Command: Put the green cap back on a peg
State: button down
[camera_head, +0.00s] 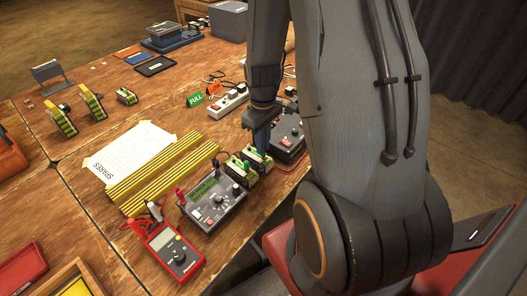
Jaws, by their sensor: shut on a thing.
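My gripper (262,143) points down over two striped battery blocks beside the grey charger. It is shut on what looks like the green cap (266,150), a small green bit at its fingertips just above the right block (259,162). The left block (241,174) stands close beside it and shows another small green piece (246,165) on top. The pegs are too small to make out, and my fingers and arm hide part of the right block. I cannot tell whether the cap touches a peg.
The charger (212,199), a red multimeter (173,250) and a dark unit (289,137) stand close by. Yellow-black strips (163,172) and a paper sheet (128,150) lie left. More striped blocks (92,103) stand far left.

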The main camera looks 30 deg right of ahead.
jog(key=shift+r, duration=0.2)
jog(key=shift+r+p, duration=1.6)
jog(key=shift+f, duration=0.1)
